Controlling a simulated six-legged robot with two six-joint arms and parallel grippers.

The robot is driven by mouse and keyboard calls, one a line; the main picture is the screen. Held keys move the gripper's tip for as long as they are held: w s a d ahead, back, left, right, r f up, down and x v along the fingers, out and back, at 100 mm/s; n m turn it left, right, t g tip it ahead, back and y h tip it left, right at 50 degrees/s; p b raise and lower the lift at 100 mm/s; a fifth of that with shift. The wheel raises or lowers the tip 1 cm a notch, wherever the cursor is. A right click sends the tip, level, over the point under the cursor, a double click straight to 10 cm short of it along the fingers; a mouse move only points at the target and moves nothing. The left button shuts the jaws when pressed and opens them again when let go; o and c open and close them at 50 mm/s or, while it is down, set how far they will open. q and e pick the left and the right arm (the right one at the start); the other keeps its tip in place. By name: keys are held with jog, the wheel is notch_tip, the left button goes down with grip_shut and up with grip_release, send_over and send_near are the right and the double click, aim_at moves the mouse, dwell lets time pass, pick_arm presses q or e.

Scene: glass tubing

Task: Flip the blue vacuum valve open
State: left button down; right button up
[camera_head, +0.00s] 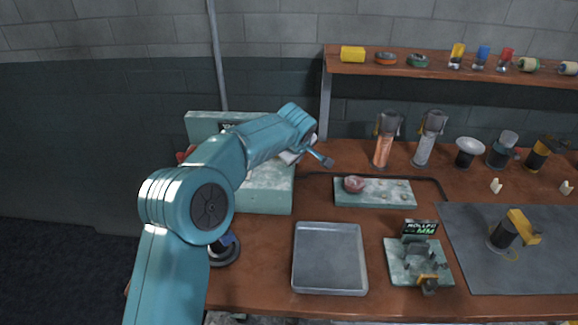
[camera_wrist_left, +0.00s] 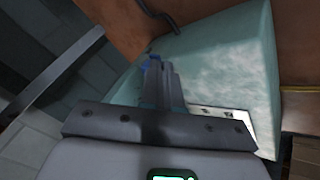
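My left arm reaches in over the teal box-shaped unit (camera_head: 262,198) at the back left of the bench. The unit also shows in the left wrist view (camera_wrist_left: 225,55). In that view my left gripper (camera_wrist_left: 156,66) has its fingers close together, above the unit near its edge. A small blue patch (camera_wrist_left: 151,61) shows at the fingertips; it may be the blue valve, and I cannot tell whether the fingers touch it. In the head view a small blue-grey piece (camera_head: 322,159) sticks out beside my wrist; I cannot tell what it is. My right gripper is out of view.
A grey metal tray (camera_head: 330,286) lies in front of the unit. A teal plate with a reddish lump (camera_head: 354,184) lies to the right, and a roller device (camera_head: 420,262) stands nearer. A dark mat (camera_head: 520,275) lies at the right. A shelf (camera_head: 440,70) runs along the back.

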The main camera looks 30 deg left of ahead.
pick_arm(q)
jog(key=n+y, duration=0.1)
jog(key=w+a+n+g, duration=0.1)
jog(key=n, duration=0.1)
jog(key=shift+w+n+y, duration=0.3)
jog(key=shift+y, duration=0.1)
dwell(0.4)
jog(key=shift+w, duration=0.1)
jog(key=shift+f, duration=0.1)
